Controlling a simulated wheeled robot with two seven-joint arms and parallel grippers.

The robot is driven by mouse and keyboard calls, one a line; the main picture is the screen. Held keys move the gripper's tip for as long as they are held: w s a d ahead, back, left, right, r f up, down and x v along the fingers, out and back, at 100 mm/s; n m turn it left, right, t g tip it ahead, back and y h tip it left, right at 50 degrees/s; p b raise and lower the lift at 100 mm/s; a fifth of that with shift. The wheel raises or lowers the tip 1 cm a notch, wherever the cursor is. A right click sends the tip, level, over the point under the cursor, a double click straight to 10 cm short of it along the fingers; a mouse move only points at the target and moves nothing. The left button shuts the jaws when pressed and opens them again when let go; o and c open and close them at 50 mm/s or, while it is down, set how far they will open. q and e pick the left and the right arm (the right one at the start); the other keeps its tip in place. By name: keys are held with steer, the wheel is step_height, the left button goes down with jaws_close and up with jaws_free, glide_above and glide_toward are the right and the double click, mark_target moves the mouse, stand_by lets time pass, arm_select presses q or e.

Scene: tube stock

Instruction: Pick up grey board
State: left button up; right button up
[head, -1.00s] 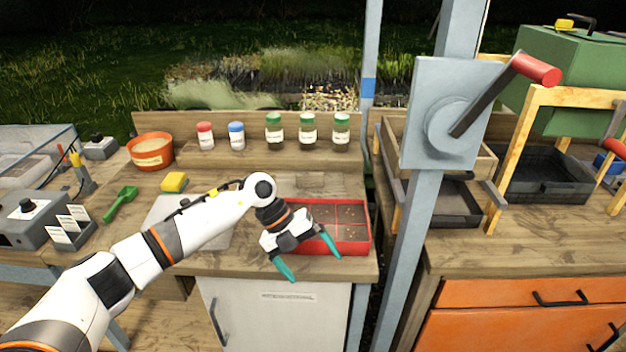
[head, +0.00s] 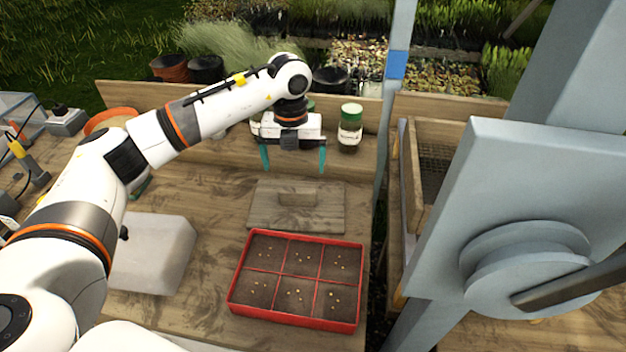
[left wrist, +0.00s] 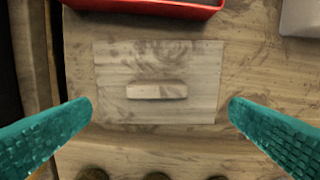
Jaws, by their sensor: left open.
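The flat grey-brown wooden board (head: 265,215) lies on the bench behind the red tray, with a small block handle (head: 297,199) on its middle. In the left wrist view the board (left wrist: 115,75) and its handle (left wrist: 157,91) lie between my finger lines. My left gripper (head: 293,165) is open and empty above the board's back side, fingers pointing down. Its teal fingertips (left wrist: 161,101) stand wide on either side of the board in the left wrist view, apart from it. My right gripper is not in view.
A red tray (head: 232,296) with soil cells and seeds stands in front of the board. A pale grey slab (head: 160,250) lies to the left. A green-capped jar (head: 350,130) stands on the back shelf; others are partly hidden by my gripper. A blue-grey post and crank plate (head: 540,190) block the right.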

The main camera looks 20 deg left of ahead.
mark_target(297, 190)
arm_select(q)
steer(key=shift+w, duration=0.1)
step_height(297, 190, down, 2)
steer(key=shift+f+p, duration=0.25)
steer(key=shift+p, duration=0.25)
step_height(297, 190, down, 3)
steer(key=shift+f+p, duration=0.2)
steer(key=shift+p, duration=0.15)
steer(key=shift+f, duration=0.6)
steer(key=f+p, duration=0.1)
steer(key=f, duration=0.2)
steer(key=shift+w+d+f+p, duration=0.1)
steer(key=shift+w+f+p, duration=0.1)
steer(key=shift+f+p, duration=0.15)
steer(key=shift+f, duration=0.4)
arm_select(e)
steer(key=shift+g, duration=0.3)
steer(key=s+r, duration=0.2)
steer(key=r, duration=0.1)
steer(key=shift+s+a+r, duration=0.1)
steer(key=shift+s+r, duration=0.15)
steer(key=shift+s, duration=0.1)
arm_select(q)
steer(key=c, duration=0.9)
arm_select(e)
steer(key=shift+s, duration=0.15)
